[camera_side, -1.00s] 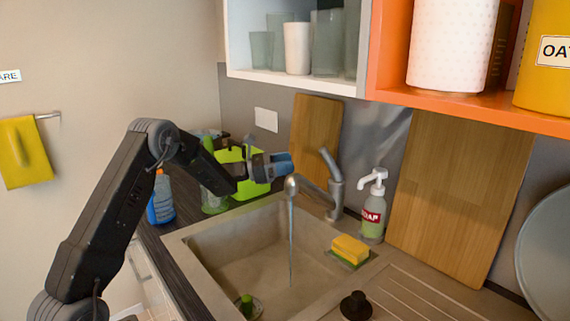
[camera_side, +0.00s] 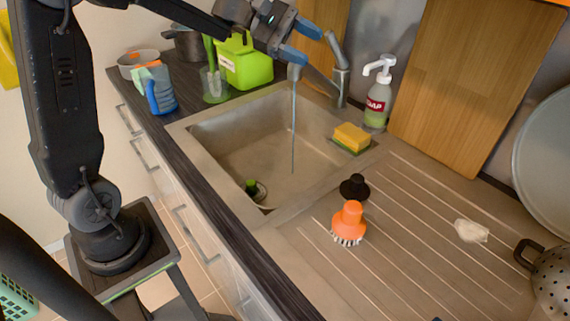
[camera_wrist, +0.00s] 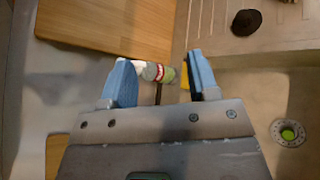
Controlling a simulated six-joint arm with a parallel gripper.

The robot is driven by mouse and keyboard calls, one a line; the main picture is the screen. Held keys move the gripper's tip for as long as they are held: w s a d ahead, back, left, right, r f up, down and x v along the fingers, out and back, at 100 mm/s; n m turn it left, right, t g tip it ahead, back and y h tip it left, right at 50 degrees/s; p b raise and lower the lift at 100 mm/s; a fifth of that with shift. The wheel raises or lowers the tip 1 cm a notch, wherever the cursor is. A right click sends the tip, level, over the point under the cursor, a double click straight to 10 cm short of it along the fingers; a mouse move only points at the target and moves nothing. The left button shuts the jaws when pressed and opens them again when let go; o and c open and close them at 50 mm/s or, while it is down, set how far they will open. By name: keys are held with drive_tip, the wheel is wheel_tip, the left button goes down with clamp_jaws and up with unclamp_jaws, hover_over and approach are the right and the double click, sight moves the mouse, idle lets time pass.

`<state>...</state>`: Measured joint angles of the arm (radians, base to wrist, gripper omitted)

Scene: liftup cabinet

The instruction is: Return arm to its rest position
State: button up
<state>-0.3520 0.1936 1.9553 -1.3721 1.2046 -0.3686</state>
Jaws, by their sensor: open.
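My gripper (camera_side: 302,42) is in the air at the top of the side view, above and beside the faucet (camera_side: 340,75). Its two blue fingers are spread, with nothing held between them. The wrist view also shows my gripper (camera_wrist: 160,65) open. A soap bottle (camera_wrist: 160,72) appears beyond the gap between the fingers. My arm rises from its base at the left of the side view, and its upper part is cut off by the frame.
Water runs from the faucet into the sink (camera_side: 220,150). The soap bottle (camera_side: 377,100), a sponge (camera_side: 351,137), and a green container (camera_side: 245,68) stand around it. An orange brush (camera_side: 348,222) and black stopper (camera_side: 354,187) lie on the drainboard. A cutting board (camera_side: 470,80) leans behind.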

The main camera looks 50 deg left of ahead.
drive_tip(key=s+d+f+m+g+y, duration=0.1)
drive_tip(key=s+d+m+g+y, duration=0.1)
drive_tip(key=s+d+m, duration=0.3)
drive_tip(key=s+d+m+g+y, duration=0.1)
drive_tip(key=s+d+m+y, duration=0.1)
drive_tip(key=s, duration=0.6)
drive_tip(key=s+a+f+m+y, duration=0.1)
drive_tip(key=s+f+m+y, duration=0.1)
drive_tip(key=s+m+y, duration=0.2)
drive_tip(key=s+a+f+m+t+y, duration=0.1)
drive_tip(key=s+a+f+m+y, duration=0.1)
drive_tip(key=s+m, duration=0.3)
drive_tip(key=s+f+y, duration=0.1)
drive_tip(key=s, duration=0.3)
drive_tip(key=shift+f+y, duration=0.25)
drive_tip(key=shift+y, duration=0.15)
drive_tip(key=shift+o, duration=0.3)
drive_tip(key=shift+o, duration=0.9)
